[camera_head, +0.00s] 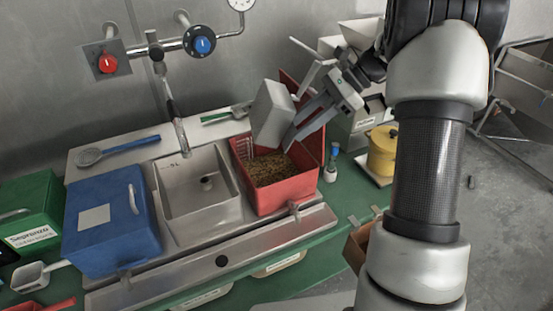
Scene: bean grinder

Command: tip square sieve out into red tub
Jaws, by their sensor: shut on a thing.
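The red tub (270,205) stands to the right of the metal sink and holds a layer of brown, grain-like stuff (268,171). The square sieve (273,114) is a light grey box, tilted steeply above the tub's back left part. My gripper (302,118) comes in from the upper right and is shut on the sieve's right side. The sieve's opening and anything inside it are hidden. Pale streaks below the sieve, at the tub's left inner wall, are too small to tell apart.
A blue lidded box (104,235) stands left of the steel sink (200,190). A yellow pot (383,152) and a small bottle (331,165) stand right of the tub. A tap (175,115) hangs over the sink. A green-handled tool (228,113) lies behind.

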